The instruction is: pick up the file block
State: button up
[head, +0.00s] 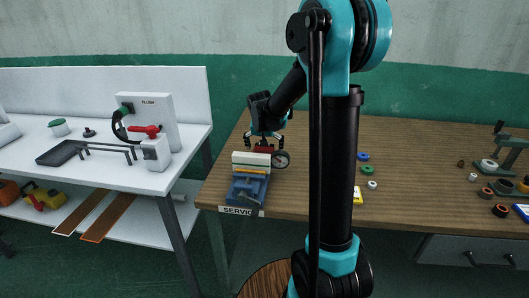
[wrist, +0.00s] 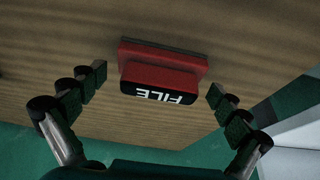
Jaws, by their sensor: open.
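The file block (wrist: 162,72) is red with a dark front face lettered FILE in white, upside down in the wrist view. It rests on the wooden bench. In the head view the red block (head: 263,149) shows small, just behind the blue vise. My gripper (wrist: 155,95) is open, with one finger on each side of the block and clear gaps between. In the head view my gripper (head: 266,140) is low over the bench at the block. Nothing is held.
A round gauge (head: 280,160) is close at the right. Rings and small parts lie farther right. A white table (head: 110,170) stands at the left.

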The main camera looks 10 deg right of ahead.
jog(key=shift+c, duration=0.6)
jog(key=c, duration=1)
jog(key=shift+r, duration=0.2)
notch_tip(320, 180, up, 20)
jog(key=shift+f, duration=0.15)
jog(key=o, duration=0.6)
jog(key=shift+c, duration=0.2)
jog(key=c, duration=0.3)
